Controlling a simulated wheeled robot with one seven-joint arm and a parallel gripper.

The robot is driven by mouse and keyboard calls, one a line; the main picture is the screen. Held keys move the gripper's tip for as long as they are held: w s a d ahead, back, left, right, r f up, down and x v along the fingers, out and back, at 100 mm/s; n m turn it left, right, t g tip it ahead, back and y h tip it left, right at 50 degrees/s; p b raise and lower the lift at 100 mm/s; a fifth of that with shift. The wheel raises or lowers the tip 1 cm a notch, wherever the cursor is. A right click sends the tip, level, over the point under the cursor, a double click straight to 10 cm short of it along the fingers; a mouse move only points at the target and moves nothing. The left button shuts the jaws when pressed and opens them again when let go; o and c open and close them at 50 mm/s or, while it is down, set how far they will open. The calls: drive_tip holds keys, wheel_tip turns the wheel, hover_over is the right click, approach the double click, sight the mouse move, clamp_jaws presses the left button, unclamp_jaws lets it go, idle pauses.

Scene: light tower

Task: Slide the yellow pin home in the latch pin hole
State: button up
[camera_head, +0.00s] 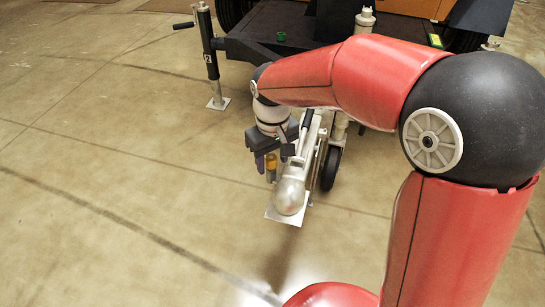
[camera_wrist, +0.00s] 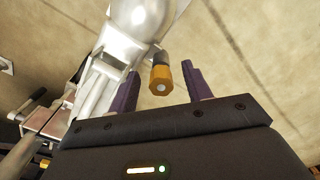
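The yellow pin (camera_wrist: 160,80) shows in the wrist view as a yellow-orange head with a pale round end and a short dark grey part beyond it. My gripper (camera_wrist: 160,69) is open, with its two purple fingers on either side of the pin and a visible gap on each side. In the head view my gripper (camera_head: 273,160) points down beside the silver coupler (camera_head: 290,194), with the yellow pin (camera_head: 271,162) between its fingers. The coupler (camera_wrist: 140,25) is close beside the pin in the wrist view. The latch pin hole is hidden, and I cannot tell how the pin sits to it.
The trailer tongue runs back from the coupler, with a jack wheel (camera_head: 330,168) close on its right. A black stabilizer jack (camera_head: 209,45) with a crank stands at the back left. A green object (camera_head: 281,36) sits on the trailer frame. The floor to the left is clear.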

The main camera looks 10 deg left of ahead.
wheel_tip(320, 180, up, 8)
drive_tip(key=shift+f+p, duration=0.15)
drive_tip(key=shift+p, duration=0.8)
drive_tip(key=shift+d, duration=0.15)
drive_tip(key=s+d+r+m+t+p, duration=0.25)
drive_tip(key=d+r, duration=0.25)
drive_tip(key=d, duration=0.3)
drive_tip(key=s+d+r+m+t+p, duration=0.1)
drive_tip(key=s+d+r+m+p, duration=0.15)
drive_tip(key=d+r, duration=0.4)
drive_tip(key=s+d+r+m+t+p, duration=0.1)
drive_tip(key=s+d+m+t+p, duration=0.1)
drive_tip(key=s+d, duration=0.7)
drive_tip(key=shift+s+d+m+p, duration=0.2)
drive_tip(key=shift+d+m+p, duration=0.4)
drive_tip(key=shift+d+m, duration=0.35)
